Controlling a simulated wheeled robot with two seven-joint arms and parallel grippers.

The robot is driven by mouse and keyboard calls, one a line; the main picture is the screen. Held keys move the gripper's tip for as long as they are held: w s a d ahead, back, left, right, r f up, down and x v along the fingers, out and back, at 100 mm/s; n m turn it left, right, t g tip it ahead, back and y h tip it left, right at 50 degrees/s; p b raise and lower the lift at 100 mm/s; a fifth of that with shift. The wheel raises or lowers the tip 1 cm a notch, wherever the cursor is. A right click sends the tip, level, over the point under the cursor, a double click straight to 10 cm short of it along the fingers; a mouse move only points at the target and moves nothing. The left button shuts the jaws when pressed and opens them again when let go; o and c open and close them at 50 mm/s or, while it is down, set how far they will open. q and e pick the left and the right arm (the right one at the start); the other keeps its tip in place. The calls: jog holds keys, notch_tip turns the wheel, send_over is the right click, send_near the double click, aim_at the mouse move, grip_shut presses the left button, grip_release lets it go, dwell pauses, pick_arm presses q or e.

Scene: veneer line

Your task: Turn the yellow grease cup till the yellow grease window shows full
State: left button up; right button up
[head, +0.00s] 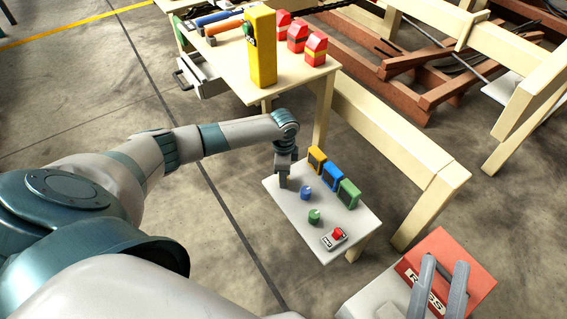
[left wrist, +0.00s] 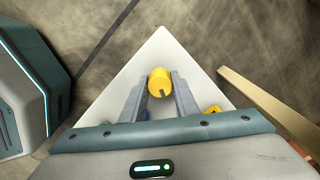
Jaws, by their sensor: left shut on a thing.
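The yellow grease cup (left wrist: 160,83) sits on the pale stand (head: 325,225). In the left wrist view it is between my left gripper's two fingers, with a dark mark on its near side. My left gripper (head: 284,183) is lowered at the stand's far left corner, shut on the yellow cup; in the head view the gripper hides the cup. The yellow grease window (head: 317,158) stands upright to the right of the gripper, and a corner of it shows in the left wrist view (left wrist: 211,110). Its fill level is too small to read.
A blue cup (head: 305,192) and a green cup (head: 314,216) stand close by, with blue (head: 333,172) and green (head: 349,194) windows. A box with a red knob (head: 336,236) is at the near end. A red RAGS box (head: 475,270) is at lower right.

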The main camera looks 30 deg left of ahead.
pick_arm(q)
jog(key=shift+m+p, duration=0.45)
jog(key=shift+m, duration=0.15)
pick_arm(e)
jog(key=shift+w+a+f+g+h, duration=0.1)
jog(key=shift+w+f+g, duration=0.3)
jog(key=shift+f, duration=0.25)
jog(key=shift+w+a+f+g+h, duration=0.1)
jog(key=shift+w+f+g, duration=0.15)
jog(key=shift+f+g, duration=0.35)
jog(key=shift+w+a+f+g+h, duration=0.1)
jog(key=shift+w+f+g, duration=0.3)
jog(key=shift+f, duration=0.25)
pick_arm(q)
jog(key=o, duration=1.1)
jog(key=shift+c, duration=0.2)
jog(key=shift+r, duration=0.5)
notch_tip(320, 180, up, 8)
jog(key=shift+f+p, duration=0.1)
jog(key=shift+p, duration=1.15)
notch_tip(320, 180, up, 9)
jog(key=p, duration=0.1)
jog(key=shift+f+p, duration=0.2)
jog(key=shift+p, duration=0.2)
pick_arm(e)
notch_tip(320, 180, down, 14)
jog(key=d+g+h, duration=0.3)
jog(key=g, duration=0.6)
jog(key=shift+f, duration=0.25)
